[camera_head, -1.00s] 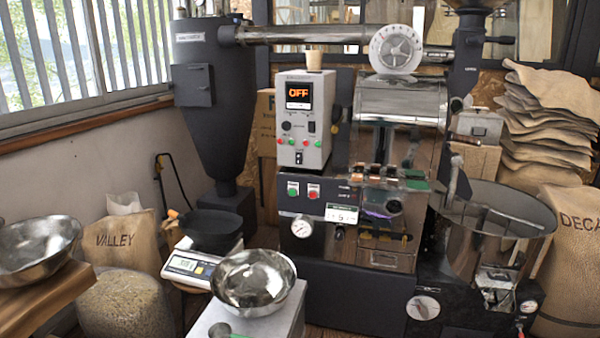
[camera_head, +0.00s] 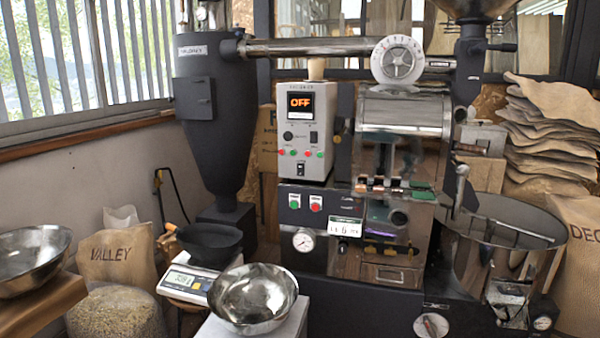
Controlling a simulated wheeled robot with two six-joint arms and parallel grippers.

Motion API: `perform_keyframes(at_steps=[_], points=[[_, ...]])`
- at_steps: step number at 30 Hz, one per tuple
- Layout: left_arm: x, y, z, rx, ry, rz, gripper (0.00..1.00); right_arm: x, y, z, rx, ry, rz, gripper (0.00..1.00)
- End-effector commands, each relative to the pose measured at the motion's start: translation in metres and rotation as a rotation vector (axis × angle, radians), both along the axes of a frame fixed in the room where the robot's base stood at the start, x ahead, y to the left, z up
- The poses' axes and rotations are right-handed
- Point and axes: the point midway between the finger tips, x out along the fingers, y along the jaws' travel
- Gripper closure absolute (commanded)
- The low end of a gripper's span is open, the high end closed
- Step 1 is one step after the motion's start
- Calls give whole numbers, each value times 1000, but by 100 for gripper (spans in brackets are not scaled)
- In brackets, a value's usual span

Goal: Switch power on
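A light grey control box (camera_head: 306,130) stands on the front of the roasting machine in the head view. Its display (camera_head: 300,104) reads OFF in orange. Below the display are a black knob (camera_head: 288,136), a small dark switch (camera_head: 313,138), and a row of small red and green buttons or lamps. A black rocker-like switch (camera_head: 299,168) sits near the box's lower edge. On the dark panel beneath are a green button (camera_head: 294,201) and a red button (camera_head: 315,203). Neither of my grippers is in view.
A steel bowl (camera_head: 253,298) stands on a pale block at the front. A scale (camera_head: 187,282) and a dark bowl (camera_head: 209,243) are left of the machine. Another steel bowl (camera_head: 33,258) is far left. A cooling drum (camera_head: 500,245) stands right of the machine.

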Motion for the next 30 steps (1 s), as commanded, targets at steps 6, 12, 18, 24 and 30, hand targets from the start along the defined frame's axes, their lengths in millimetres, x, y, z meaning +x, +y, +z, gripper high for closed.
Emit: perform_keyframes(at_steps=[6,12,18,24,30], points=[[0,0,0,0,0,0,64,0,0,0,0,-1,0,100],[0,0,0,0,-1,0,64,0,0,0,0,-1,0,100],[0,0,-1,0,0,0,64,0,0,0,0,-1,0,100],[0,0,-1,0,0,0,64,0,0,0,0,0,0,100],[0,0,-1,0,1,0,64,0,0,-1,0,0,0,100]])
